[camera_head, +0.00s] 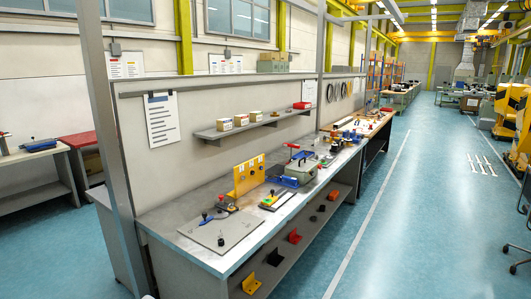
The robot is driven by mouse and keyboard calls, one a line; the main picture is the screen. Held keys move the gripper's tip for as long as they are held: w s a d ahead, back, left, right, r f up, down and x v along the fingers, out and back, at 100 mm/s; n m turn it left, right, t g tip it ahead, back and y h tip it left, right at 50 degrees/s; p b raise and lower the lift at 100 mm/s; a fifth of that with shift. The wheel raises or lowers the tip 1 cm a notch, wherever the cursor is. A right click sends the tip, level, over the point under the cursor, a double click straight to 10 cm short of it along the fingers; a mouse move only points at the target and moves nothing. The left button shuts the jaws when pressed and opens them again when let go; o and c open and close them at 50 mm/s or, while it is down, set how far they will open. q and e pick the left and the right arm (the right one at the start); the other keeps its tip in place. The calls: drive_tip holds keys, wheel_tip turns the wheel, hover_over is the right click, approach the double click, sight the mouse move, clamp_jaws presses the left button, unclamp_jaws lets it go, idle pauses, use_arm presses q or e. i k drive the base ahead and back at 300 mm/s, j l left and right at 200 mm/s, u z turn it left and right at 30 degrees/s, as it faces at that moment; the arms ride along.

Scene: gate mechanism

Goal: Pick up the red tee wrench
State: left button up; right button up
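A small red T-shaped piece (303,156), possibly the red tee wrench, shows at the green-grey box (300,169) on the long workbench (210,263). It is too small to tell whether it stands in the box or lies on it. Another small red piece (334,134) shows further back along the bench, and its shape is unclear. Neither of my grippers is in view, and nothing is seen touching these pieces.
A yellow upright plate (249,176), a blue block (284,181) and a grey plate (222,232) with small parts are on the bench. A wall shelf (238,127) holds small boxes. A metal post (104,110) stands at the near left.

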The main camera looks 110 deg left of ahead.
sight(295, 146)
drive_tip(key=u, duration=3.55)
drive_tip(key=i+l+z, duration=0.35)
drive_tip(key=i, duration=0.15)
drive_tip(key=i+l+z, duration=0.1)
drive_tip(key=i+z, duration=0.25)
drive_tip(key=i, duration=0.15)
drive_tip(key=i+l+z, duration=0.1)
drive_tip(key=i+z, duration=0.15)
drive_tip(key=i, duration=1.4)
drive_tip(key=i+u, duration=0.15)
drive_tip(key=i, duration=0.65)
drive_tip(key=i+u, duration=0.15)
drive_tip(key=i, duration=0.7)
drive_tip(key=i+u, duration=0.35)
drive_tip(key=i+l+u, duration=0.1)
drive_tip(key=i+u, duration=0.2)
drive_tip(key=i, duration=0.25)
drive_tip(key=i+l+u, duration=0.2)
drive_tip(key=i+u, duration=0.15)
drive_tip(key=i, duration=0.05)
